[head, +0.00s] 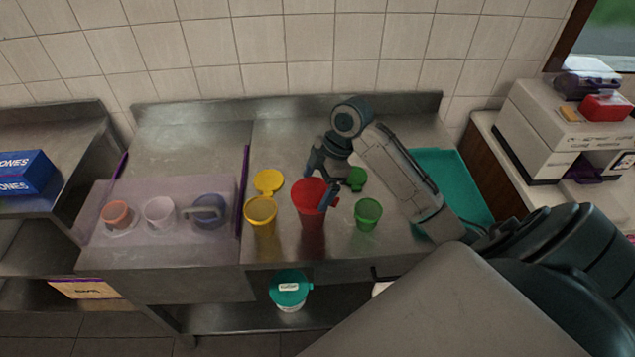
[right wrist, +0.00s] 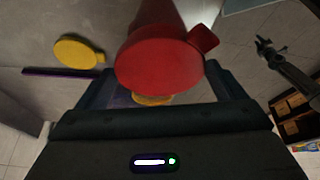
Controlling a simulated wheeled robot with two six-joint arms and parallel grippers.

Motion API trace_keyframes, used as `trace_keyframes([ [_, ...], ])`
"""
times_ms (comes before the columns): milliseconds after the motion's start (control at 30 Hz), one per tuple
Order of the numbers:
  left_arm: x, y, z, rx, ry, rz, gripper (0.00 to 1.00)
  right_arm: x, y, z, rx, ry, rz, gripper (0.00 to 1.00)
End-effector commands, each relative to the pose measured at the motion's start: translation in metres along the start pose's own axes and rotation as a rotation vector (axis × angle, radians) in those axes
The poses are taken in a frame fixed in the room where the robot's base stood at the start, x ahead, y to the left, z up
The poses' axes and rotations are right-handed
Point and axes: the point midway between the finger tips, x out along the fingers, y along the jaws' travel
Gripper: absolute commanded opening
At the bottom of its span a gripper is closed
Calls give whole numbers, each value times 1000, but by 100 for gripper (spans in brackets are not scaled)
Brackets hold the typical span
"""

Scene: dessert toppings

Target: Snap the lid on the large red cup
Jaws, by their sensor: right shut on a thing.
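The large red cup (head: 312,235) stands upright near the counter's front, between the yellow and green cups. In the right wrist view, its round red lid (right wrist: 155,68), with a tab at one side, covers the cup's top; I cannot tell whether it is pressed fully down. My right gripper (head: 321,183) comes from above and behind. It is shut on the red lid, with a finger on either side in the right wrist view. A dark gripper, apparently my left (right wrist: 262,45), hangs at the right of that view, too small to read its jaws.
A yellow cup (head: 261,213) with a yellow lid (head: 269,181) behind it stands left. A green cup (head: 368,215) and green lid (head: 357,180) are right. A teal tray (head: 470,195) lies farther right.

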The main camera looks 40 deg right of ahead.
Motion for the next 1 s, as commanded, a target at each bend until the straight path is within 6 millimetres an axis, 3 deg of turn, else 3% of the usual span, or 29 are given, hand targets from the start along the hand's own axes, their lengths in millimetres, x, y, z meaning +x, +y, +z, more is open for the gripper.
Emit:
trace_keyframes([
  [1000,-4,-1,0,0,-1,-1,36,2,0,1,0,0,0,69],
])
